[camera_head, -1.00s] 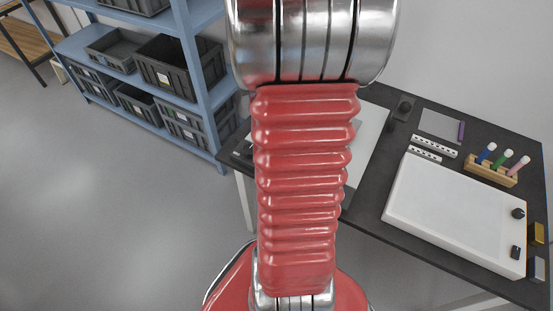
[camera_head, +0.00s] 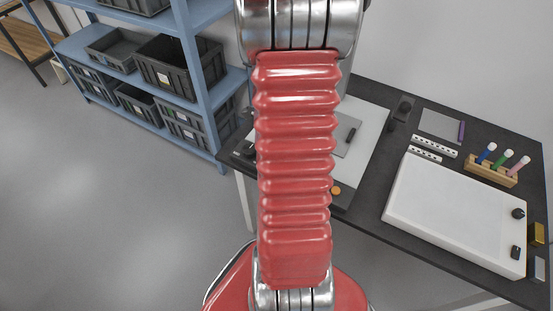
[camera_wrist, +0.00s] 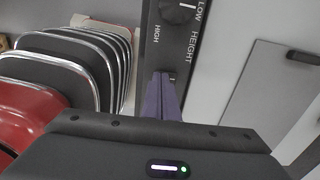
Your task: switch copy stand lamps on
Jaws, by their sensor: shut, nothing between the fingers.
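The copy stand's pale baseboard (camera_head: 372,135) is on the dark table, partly hidden behind my arm. A small orange round part (camera_head: 336,190) shows on its dark front strip. In the wrist view, that dark control strip (camera_wrist: 153,45) carries a round black knob (camera_wrist: 177,11) labelled LOW, HIGH and HEIGHT. My gripper (camera_wrist: 164,78) has its purple fingers together and empty, over the strip just below the HEIGHT lettering. A small mark or control beside the tips is mostly covered. I cannot tell whether the tips touch the strip. No lamp is clearly seen.
A grey plate (camera_head: 347,136) with a dark bar lies on the baseboard. At right are a white light panel (camera_head: 455,215), a wooden pen holder (camera_head: 490,170) and white perforated strips (camera_head: 433,147). A blue shelf (camera_head: 150,108) with grey crates stands left; open floor lies before it.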

